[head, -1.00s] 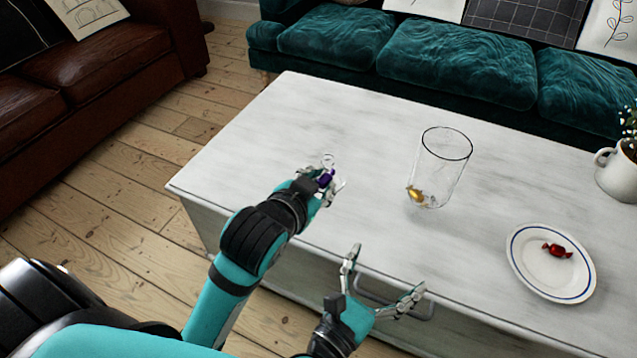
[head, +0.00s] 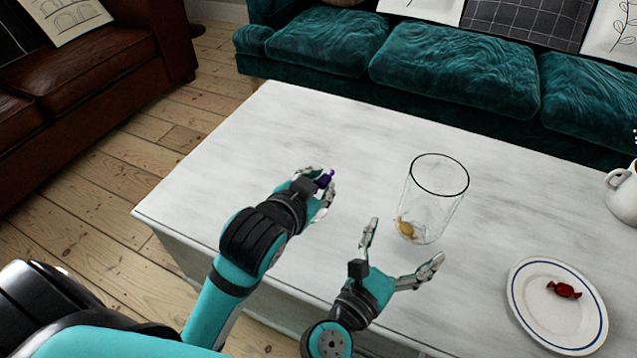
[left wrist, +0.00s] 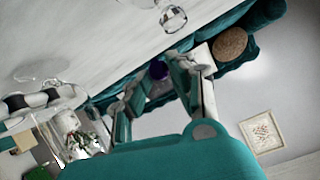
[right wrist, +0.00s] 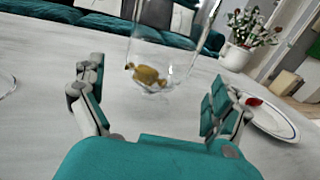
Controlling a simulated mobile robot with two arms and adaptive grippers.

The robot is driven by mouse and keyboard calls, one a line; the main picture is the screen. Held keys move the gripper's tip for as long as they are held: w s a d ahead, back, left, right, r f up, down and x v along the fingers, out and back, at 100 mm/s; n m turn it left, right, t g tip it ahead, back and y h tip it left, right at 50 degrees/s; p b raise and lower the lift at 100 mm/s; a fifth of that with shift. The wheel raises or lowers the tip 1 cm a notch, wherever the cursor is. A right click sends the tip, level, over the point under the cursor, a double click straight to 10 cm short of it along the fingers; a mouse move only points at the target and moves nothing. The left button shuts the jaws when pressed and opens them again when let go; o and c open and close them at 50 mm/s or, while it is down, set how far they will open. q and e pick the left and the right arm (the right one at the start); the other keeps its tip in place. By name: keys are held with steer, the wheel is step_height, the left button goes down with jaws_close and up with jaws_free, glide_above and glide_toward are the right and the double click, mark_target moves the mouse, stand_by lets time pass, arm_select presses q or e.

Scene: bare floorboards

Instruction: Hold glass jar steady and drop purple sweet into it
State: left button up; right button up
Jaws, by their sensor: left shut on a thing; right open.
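The clear glass jar (head: 450,205) stands upright on the white table, with a yellow sweet (head: 405,228) at its bottom. My left gripper (head: 324,190) is shut on the purple sweet (head: 326,179) and holds it left of the jar, apart from it. The purple sweet also shows between the fingers in the left wrist view (left wrist: 158,70). My right gripper (head: 406,240) is open on the near side of the jar, its fingers spread toward it. In the right wrist view the jar (right wrist: 172,55) is ahead between the fingers; I see no contact.
A white plate (head: 530,315) with a blue rim holds a red sweet (head: 563,290) at the right. A white mug (head: 622,190) stands behind it, with a plant (right wrist: 250,28) in the right wrist view. The white table (head: 270,130) is clear at left and behind the jar.

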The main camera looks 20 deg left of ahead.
steer(key=b+x, duration=0.1)
steer(key=x, duration=0.4)
steer(key=shift+f+b, duration=0.1)
steer(key=shift+b, duration=0.25)
steer(key=shift+w+d, duration=0.15)
steer(key=shift+w, duration=0.6)
steer(key=shift+c, duration=0.3)
steer(key=c, duration=1.4)
